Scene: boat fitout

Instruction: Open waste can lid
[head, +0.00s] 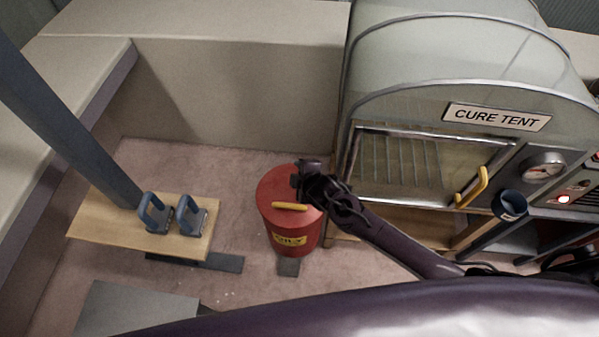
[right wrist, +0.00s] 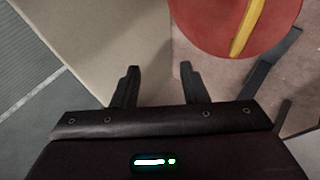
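The red waste can (head: 290,226) stands on the floor in the middle of the head view. Its round red lid (head: 280,187) is down on the can and has a yellow bar handle (head: 290,206). My right gripper (head: 306,168) is above the far right part of the lid in the head view. In the right wrist view its two fingers (right wrist: 157,75) are apart with nothing between them. The red lid (right wrist: 205,25) and yellow handle (right wrist: 248,25) show at the top right there, beyond the fingers and not touched. My left gripper is not in view.
The cure tent (head: 435,130) with its yellow door handle (head: 471,188) stands right of the can. A wooden bench (head: 100,222) with two blue-grey clamp-like tools (head: 155,213) stands to the left. A blue cup-like holder (head: 509,205) is at the tent's front. Pinkish floor lies between bench and can.

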